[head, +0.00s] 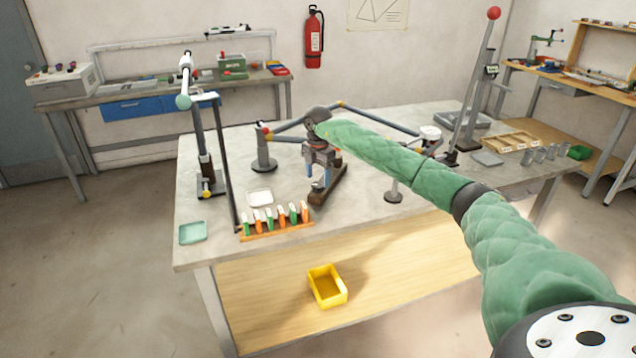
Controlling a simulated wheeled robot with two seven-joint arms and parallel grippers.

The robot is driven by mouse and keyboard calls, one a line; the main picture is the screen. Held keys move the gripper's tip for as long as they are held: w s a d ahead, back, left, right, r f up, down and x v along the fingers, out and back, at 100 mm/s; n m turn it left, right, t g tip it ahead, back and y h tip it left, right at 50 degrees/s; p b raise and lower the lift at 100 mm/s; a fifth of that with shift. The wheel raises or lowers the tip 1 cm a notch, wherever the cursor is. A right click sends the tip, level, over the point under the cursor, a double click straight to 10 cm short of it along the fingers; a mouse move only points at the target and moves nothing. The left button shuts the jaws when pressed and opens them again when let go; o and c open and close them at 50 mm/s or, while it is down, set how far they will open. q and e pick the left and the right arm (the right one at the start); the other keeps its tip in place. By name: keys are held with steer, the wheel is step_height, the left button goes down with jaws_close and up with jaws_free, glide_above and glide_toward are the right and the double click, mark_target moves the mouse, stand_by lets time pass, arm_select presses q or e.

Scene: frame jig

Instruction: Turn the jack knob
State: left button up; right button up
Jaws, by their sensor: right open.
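My right arm reaches in from the right over the grey table. Its gripper (319,184) points down near the middle of the table, open, at a dark brown bar (336,184). A small bluish part shows between or beside the fingers; I cannot tell whether it is the jack knob or whether the fingers touch it. The frame jig's tubes (290,127) spread behind the gripper, with a grey post (263,152) on the left and another (393,183) on the right. My forearm hides part of the frame. My left gripper is out of view.
A rack of orange and green handles (277,232), a white tray (260,198) and a teal tray (193,233) lie at the front left. An upright stand (204,160) rises behind them. A yellow bin (327,287) sits on the lower shelf. A red-balled lever (477,85) stands back right.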

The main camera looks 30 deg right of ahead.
mark_target(318, 184)
step_height(318, 184, up, 4)
steer(key=shift+f+b, duration=0.2)
steer(key=shift+b, duration=0.2)
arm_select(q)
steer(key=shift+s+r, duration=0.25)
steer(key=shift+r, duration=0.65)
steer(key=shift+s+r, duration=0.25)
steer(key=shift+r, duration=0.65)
arm_select(e)
steer(key=shift+r, duration=0.8)
